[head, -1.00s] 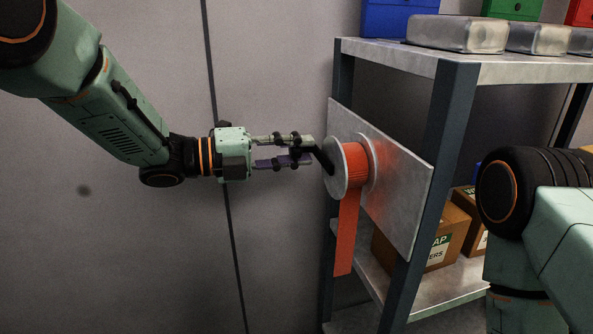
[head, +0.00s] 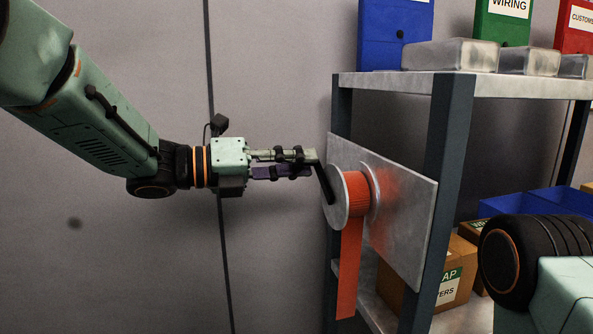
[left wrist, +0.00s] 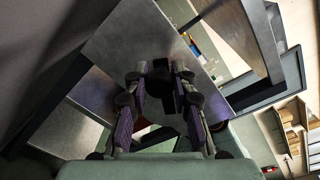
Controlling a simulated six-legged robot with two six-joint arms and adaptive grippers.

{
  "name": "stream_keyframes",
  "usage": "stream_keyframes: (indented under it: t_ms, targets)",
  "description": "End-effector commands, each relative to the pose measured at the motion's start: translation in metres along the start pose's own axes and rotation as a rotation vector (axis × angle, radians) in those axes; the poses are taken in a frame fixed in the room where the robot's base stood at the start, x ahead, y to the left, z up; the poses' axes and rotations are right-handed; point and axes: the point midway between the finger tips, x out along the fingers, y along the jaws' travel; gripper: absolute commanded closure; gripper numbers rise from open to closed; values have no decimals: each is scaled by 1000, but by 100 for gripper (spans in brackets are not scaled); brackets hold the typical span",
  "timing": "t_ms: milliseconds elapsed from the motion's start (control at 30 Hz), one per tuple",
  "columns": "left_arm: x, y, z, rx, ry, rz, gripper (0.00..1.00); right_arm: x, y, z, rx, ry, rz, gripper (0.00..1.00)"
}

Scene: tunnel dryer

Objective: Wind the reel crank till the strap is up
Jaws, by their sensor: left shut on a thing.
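The reel (head: 341,196) is a pale disc with orange strap wound on it, fixed to a grey metal plate (head: 408,215) on the side of the shelf rack. The orange strap (head: 349,270) hangs straight down from the reel. The black crank (head: 324,182) slants up and left from the reel's face to its handle. My left gripper (head: 306,162) is shut on the crank handle, at the upper left of the reel. In the left wrist view its fingers (left wrist: 160,100) close around a dark part, with the plate behind. My right gripper is out of view.
The rack's dark post (head: 448,190) stands right of the plate. Its top shelf (head: 400,82) holds blue, green and red binders and clear boxes; cardboard boxes (head: 455,275) and a blue bin (head: 560,200) sit lower. Bare wall is at left.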

Motion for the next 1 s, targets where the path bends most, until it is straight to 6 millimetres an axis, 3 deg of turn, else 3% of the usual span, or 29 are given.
stream_keyframes:
  t_ms: [333,367,600,1000]
  targets:
    - [0,1,-2,-2,6,1,100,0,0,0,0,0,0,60]
    - [0,1,-2,-2,6,1,73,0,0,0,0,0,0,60]
    - [0,1,-2,-1,4,1,53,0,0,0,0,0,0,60]
    - [-6,0,0,-2,-1,1,51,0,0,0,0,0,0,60]
